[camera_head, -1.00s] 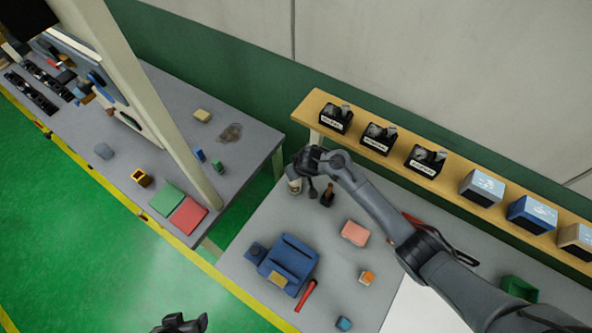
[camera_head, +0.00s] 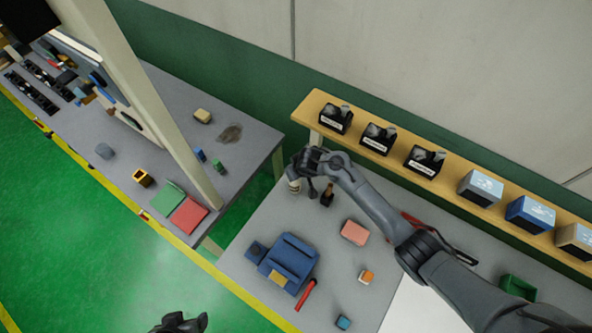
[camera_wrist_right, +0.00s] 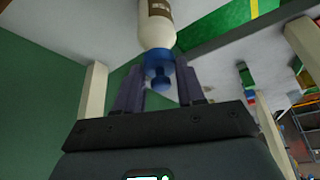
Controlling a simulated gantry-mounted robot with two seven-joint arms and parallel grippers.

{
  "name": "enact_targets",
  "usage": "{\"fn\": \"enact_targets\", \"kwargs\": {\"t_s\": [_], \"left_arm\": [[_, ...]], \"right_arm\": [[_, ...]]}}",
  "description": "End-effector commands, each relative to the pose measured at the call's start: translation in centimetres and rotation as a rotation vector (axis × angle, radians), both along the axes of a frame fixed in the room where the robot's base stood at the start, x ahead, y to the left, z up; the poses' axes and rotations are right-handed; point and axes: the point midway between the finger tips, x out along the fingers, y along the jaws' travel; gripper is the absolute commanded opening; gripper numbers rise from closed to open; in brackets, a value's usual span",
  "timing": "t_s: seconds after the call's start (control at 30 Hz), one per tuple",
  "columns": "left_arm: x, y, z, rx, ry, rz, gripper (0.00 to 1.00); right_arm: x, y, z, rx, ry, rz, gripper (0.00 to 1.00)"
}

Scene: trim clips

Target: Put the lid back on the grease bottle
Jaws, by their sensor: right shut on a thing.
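The grease bottle (camera_wrist_right: 157,22), white with a brown label, stands at the far left corner of the right-hand bench; its pale body also shows in the head view (camera_head: 294,187). My right gripper (camera_wrist_right: 158,88) is over its top and shut on the blue lid (camera_wrist_right: 157,66). The lid lines up with the bottle's top and appears to touch it; whether it is seated I cannot tell. In the head view my right gripper (camera_head: 300,172) hides the lid. My left gripper (camera_head: 180,323) is at the bottom edge, away from the bench, partly cut off.
A small dark bottle (camera_head: 327,195) stands close to the right of the grease bottle. A blue case (camera_head: 290,258), a pink block (camera_head: 354,232) and a red tool (camera_head: 306,295) lie nearer. A wooden shelf (camera_head: 455,182) with several boxes runs along the wall behind.

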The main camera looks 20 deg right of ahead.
Motion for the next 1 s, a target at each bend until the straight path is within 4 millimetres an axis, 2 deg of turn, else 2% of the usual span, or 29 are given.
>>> {"fn": "enact_targets", "kwargs": {"t_s": [1.0], "left_arm": [[-0.02,0.21,0.59,0.009,0.0,-0.005,0.64]], "right_arm": [[0.0,0.03,-0.06,0.0,0.0,0.0,0.11]]}}
